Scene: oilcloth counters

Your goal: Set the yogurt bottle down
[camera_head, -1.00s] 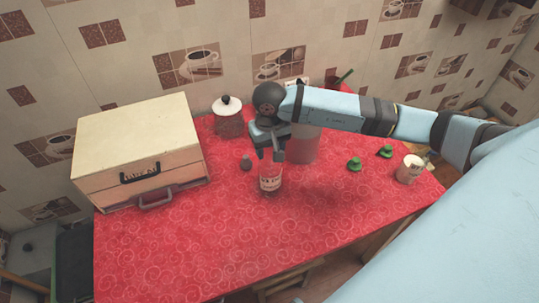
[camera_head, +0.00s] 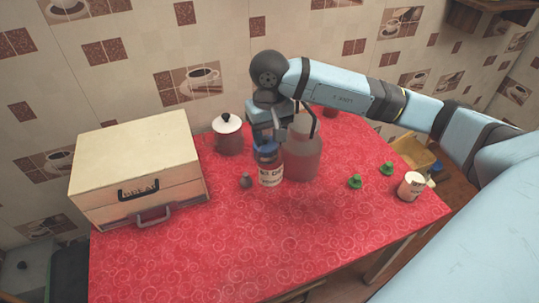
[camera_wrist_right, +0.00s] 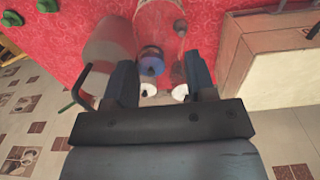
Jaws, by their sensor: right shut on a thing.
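The yogurt bottle (camera_head: 270,178) is upright, with a blue cap and a white printed label. I cannot tell whether the bottle's base touches the counter. My left gripper is not in view.
A small grey shaker (camera_head: 245,181) is close left. Green items (camera_head: 355,181) and a cup (camera_head: 411,187) lie right. The counter's front (camera_head: 220,240) is clear.

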